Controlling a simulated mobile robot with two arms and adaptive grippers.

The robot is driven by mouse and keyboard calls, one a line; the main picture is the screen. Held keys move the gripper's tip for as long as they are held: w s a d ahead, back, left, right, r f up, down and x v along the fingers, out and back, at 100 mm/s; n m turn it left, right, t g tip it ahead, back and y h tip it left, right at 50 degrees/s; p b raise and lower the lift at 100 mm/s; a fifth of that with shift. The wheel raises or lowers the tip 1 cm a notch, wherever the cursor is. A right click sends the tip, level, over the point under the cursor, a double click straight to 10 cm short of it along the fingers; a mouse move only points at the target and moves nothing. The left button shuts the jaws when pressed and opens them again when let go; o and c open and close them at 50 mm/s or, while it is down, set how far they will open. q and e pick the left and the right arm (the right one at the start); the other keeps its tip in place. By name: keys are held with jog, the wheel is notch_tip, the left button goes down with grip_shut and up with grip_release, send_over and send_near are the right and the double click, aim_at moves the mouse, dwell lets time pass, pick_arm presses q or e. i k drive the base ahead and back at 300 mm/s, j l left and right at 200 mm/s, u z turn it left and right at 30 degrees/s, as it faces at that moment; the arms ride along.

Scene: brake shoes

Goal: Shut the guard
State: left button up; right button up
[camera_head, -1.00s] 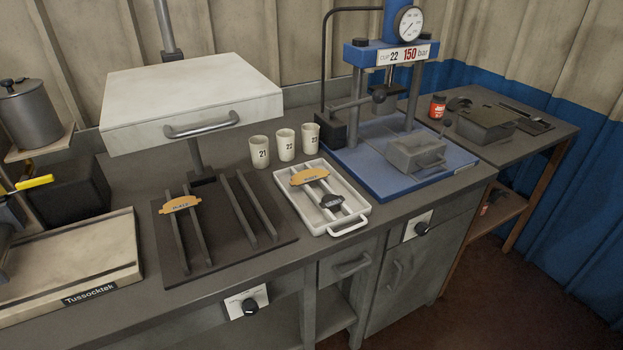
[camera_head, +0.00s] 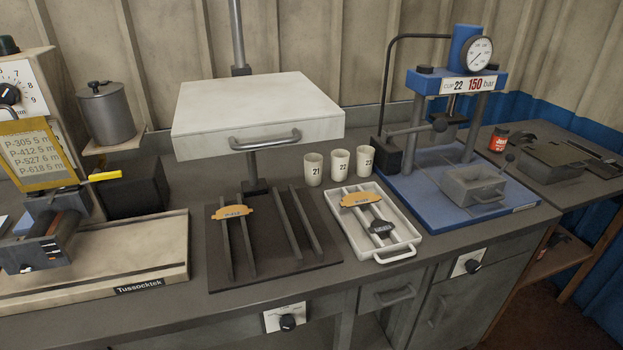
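A yellow-framed panel (camera_head: 40,155) with printed lines such as "P-305 5 m" stands at the left edge on the Tussocktek machine (camera_head: 165,258). It may be the guard, but I cannot tell for sure how far open it stands. A bright yellow handle (camera_head: 104,175) sticks out to the right just below it. Below the panel is a dark cylinder with a blue-grey block (camera_head: 40,255), partly cut off by the frame. A white hood (camera_head: 258,112) with a grey front handle hangs raised on a post above a dark rack. Neither of my grippers is in view.
The dark rack (camera_head: 325,259) carries an orange brake shoe (camera_head: 232,212). A white tray (camera_head: 411,241) holds an orange shoe and a dark piece. Several numbered cups (camera_head: 340,161) stand behind it. A blue press (camera_head: 520,203) stands right. A lidded pot (camera_head: 107,115) sits on a shelf.

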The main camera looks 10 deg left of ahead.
aim_at(17, 126)
jog(key=u, duration=1.85)
jog(key=i+j+z, duration=0.15)
jog(key=i+j, duration=0.15)
jog(key=i+j+z, duration=0.1)
jog(key=i+j, duration=0.2)
jog(key=j, duration=0.2)
